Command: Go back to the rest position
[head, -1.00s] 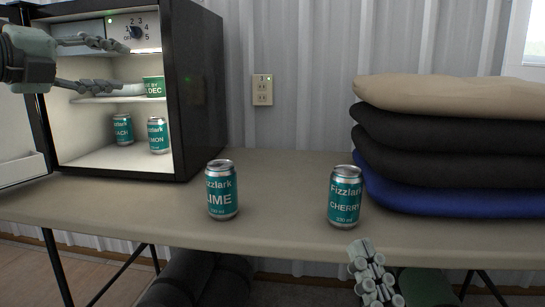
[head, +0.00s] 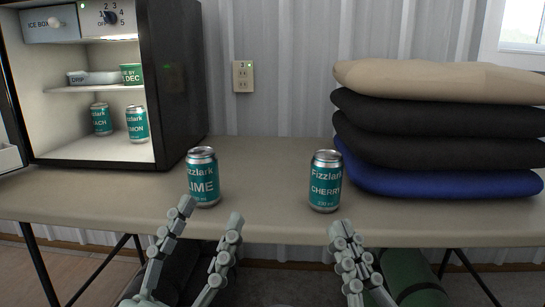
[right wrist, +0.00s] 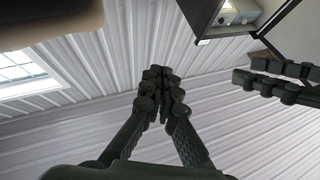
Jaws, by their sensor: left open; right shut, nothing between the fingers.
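My left gripper (head: 209,216) is open and empty in the head view, its two fingers spread in front of the table's front edge, below the lime can. My right gripper (head: 340,228) is shut and empty, below and in front of the cherry can. In the right wrist view its fingertips (right wrist: 157,74) meet, with the ribbed wall behind them. The Fizzlark lime can (head: 203,177) and the Fizzlark cherry can (head: 325,181) stand upright on the table, apart from both grippers.
An open fridge (head: 173,90) stands on the table (head: 265,160) at the left. It holds two cans, a green tub (head: 132,74) and a drip tray (head: 92,78). Folded cushions (head: 440,120) are stacked at the right. Dark and green rolls lie under the table.

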